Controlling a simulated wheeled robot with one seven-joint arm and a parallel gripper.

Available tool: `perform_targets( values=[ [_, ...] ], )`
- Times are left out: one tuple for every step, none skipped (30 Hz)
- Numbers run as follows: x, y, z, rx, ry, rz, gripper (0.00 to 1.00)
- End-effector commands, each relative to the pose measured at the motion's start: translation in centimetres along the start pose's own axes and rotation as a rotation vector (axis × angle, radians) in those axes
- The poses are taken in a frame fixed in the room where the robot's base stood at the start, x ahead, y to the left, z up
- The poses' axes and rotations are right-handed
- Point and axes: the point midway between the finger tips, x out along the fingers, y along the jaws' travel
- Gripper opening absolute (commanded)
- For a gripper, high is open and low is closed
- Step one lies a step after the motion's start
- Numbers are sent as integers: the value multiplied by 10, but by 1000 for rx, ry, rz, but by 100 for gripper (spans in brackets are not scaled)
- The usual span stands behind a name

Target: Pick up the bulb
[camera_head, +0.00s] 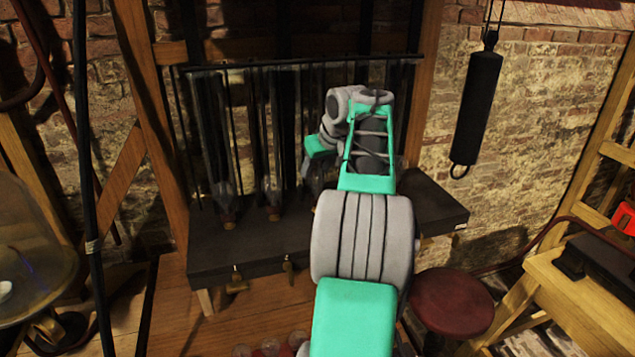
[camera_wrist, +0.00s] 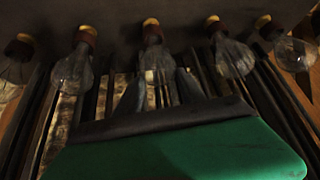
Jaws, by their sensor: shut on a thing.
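Several clear glass bulbs with dark red and yellow caps stand in a row on the dark bench, with one bulb (camera_head: 222,192) at the left and another bulb (camera_head: 272,190) beside it in the head view. My gripper (camera_wrist: 158,88) has its two dark fingers on either side of the middle bulb (camera_wrist: 156,62) in the wrist view, shut on it. In the head view my green gripper (camera_head: 318,148) is over the bench and its fingertips are hard to make out. The held bulb's cap still appears at the dark bench surface; I cannot tell whether it touches.
Neighbouring bulbs stand close on both sides, including a left bulb (camera_wrist: 73,64) and a right bulb (camera_wrist: 233,56). Dark vertical rods and a rail (camera_head: 240,65) rise behind the bench (camera_head: 230,258). A red round stool (camera_head: 452,302) and a wooden table (camera_head: 575,290) are at the right.

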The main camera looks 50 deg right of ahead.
Motion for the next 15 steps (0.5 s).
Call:
perform_targets(
  values=[
    [0,0,0,0,0,0,9],
    [0,0,0,0,0,0,7],
    [0,0,0,0,0,0,3],
    [0,0,0,0,0,0,1],
    [0,0,0,0,0,0,0],
    [0,0,0,0,0,0,0],
    [0,0,0,0,0,0,0],
    [0,0,0,0,0,0,0],
    [0,0,0,0,0,0,0],
    [0,0,0,0,0,0,0],
    [0,0,0,0,0,0,0],
    [-1,0,0,0,1,0,0],
    [-1,0,-1,0,1,0,0],
    [-2,0,-2,-1,1,0,0],
    [-4,0,-3,-2,2,0,0]
  ],
)
